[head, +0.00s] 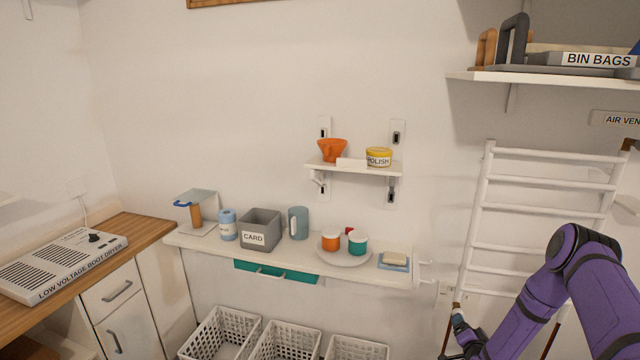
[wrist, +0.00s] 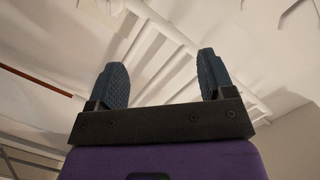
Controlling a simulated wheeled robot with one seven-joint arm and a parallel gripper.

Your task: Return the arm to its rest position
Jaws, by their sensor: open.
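My purple arm (head: 540,290) is folded at the lower right of the head view, in front of the white ladder-like rack. My gripper shows in the wrist view (wrist: 162,82) with its two dark blue padded fingers spread wide apart. Nothing is between the fingers. Behind them are pale walls and white bars. In the head view the fingers are not clearly visible; only dark parts near the arm's end show at the bottom edge.
A white shelf (head: 220,247) holds a grey CARD box (head: 261,231), a blue mug (head: 298,222) and a plate with small pots. A small shelf (head: 350,168) is above it. White baskets (head: 285,341) stand below. The white rack (head: 478,225) is close to my arm.

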